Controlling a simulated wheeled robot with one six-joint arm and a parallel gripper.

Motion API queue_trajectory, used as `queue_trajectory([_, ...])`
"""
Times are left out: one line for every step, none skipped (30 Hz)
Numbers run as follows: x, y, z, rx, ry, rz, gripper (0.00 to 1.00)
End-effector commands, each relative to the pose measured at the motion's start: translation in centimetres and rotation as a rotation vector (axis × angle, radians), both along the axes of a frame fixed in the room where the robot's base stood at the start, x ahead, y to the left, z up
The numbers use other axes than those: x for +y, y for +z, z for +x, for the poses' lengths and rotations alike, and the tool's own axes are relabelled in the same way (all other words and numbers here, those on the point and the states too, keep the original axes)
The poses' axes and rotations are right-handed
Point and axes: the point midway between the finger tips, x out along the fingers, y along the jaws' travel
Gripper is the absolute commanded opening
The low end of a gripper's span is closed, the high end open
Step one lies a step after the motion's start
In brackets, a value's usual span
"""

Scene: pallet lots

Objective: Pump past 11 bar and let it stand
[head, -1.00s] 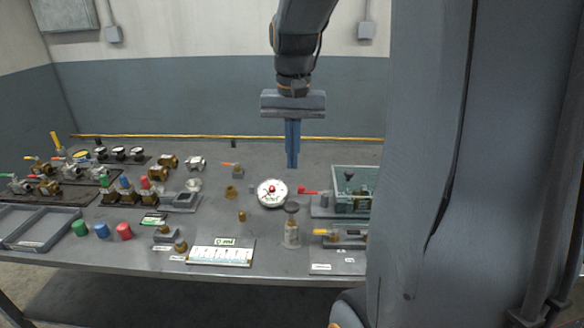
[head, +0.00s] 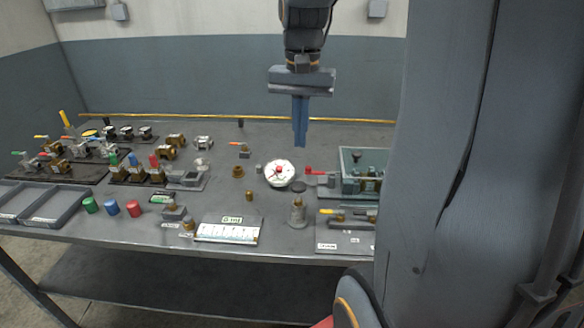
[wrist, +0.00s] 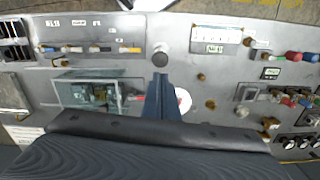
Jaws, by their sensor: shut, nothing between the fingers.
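The round white pressure gauge (head: 280,174) sits on the bench near its middle; it has a red mark, and its reading is too small to tell. Just right of it a red lever (head: 316,172) sticks out left from the teal open-topped tank unit (head: 362,186), whose right side is hidden by my body. My gripper (head: 300,145) is shut and empty, pointing down above the bench, apart from gauge and lever. In the wrist view the fingers (wrist: 161,85) partly cover the gauge (wrist: 184,101); the tank (wrist: 75,94) lies left of them.
A white scale plate (head: 228,231) lies at the front edge. Valves and coloured caps (head: 111,207) crowd the left, beside grey trays (head: 45,207). The bench behind the gauge is mostly clear.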

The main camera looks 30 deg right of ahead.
Motion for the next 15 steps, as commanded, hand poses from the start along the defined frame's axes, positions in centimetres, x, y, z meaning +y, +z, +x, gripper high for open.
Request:
queue_trajectory([0.0,0.2,0.0,0.000,-0.055,-0.001,0.00])
queue_trajectory([0.0,0.3,0.0,0.001,-0.100,-0.001,0.00])
queue_trajectory([0.0,0.4,0.1,0.002,-0.165,-0.002,0.00])
queue_trajectory([0.0,0.6,0.1,0.003,-0.216,-0.002,0.00])
queue_trajectory([0.0,0.7,0.1,0.004,-0.270,-0.002,0.00])
queue_trajectory([0.0,0.8,0.1,0.005,-0.342,-0.003,0.00])
queue_trajectory([0.1,1.0,0.1,0.006,-0.396,-0.004,0.00])
queue_trajectory([0.1,1.1,0.1,0.008,-0.451,-0.004,0.00])
queue_trajectory([0.1,1.2,0.1,0.008,-0.522,-0.005,0.00])
queue_trajectory([0.1,1.3,0.1,0.009,-0.577,-0.005,0.00])
queue_trajectory([0.1,1.5,0.1,0.010,-0.631,-0.006,0.00])
queue_trajectory([0.1,1.6,0.1,0.011,-0.703,-0.007,0.00])
queue_trajectory([0.1,1.7,0.1,0.011,-0.758,-0.007,0.00])
queue_trajectory([0.2,1.8,0.2,0.011,-0.811,-0.008,0.00])
queue_trajectory([0.2,2.0,0.2,0.013,-0.884,-0.009,0.00])
